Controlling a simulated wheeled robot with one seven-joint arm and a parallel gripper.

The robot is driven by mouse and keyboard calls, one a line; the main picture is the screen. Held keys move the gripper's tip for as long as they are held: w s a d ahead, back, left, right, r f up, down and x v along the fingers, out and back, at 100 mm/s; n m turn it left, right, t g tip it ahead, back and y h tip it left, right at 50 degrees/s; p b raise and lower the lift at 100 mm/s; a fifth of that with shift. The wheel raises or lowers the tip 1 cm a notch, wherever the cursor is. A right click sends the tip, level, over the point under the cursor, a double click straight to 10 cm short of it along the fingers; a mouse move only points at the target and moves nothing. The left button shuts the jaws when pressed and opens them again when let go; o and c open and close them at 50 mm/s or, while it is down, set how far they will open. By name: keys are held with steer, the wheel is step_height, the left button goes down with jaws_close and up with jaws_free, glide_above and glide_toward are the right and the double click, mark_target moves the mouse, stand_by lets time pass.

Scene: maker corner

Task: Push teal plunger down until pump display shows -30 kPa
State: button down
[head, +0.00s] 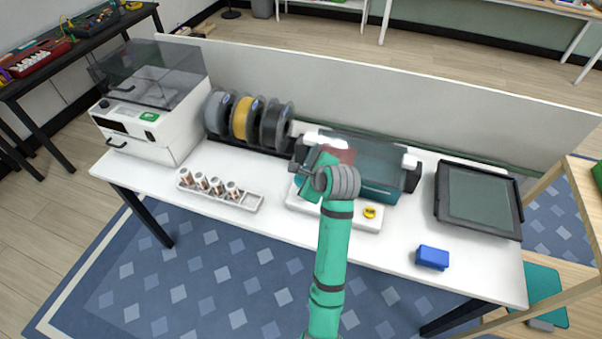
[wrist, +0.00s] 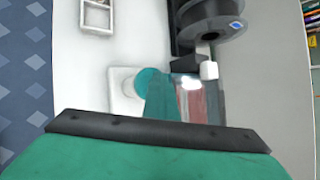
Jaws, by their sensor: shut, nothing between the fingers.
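The teal plunger (wrist: 146,76) shows in the wrist view as a round teal top over a white base, partly covered by my gripper. The pump's white base (head: 340,217) lies near the table's front edge in the head view, with a yellow knob on its right part. My gripper (wrist: 161,82) is shut and empty, with its tip overlapping the plunger's top in the wrist view. I cannot tell whether they touch. In the head view my arm hides most of the pump, and no pump display reading is legible.
A dark teal see-through machine (head: 375,168) stands right behind the pump. A black-framed tray (head: 480,200) and blue block (head: 432,258) are right.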

steer(key=shift+w+d+r, duration=0.1)
steer(key=shift+r, duration=0.55)
steer(key=shift+w+d+r, duration=0.1)
steer(key=shift+r, duration=0.65)
steer(key=shift+r, duration=0.7)
steer(key=shift+d+r, duration=0.1)
steer(key=shift+r, duration=0.6)
step_height(320, 180, up, 3)
steer(key=shift+s, duration=0.1)
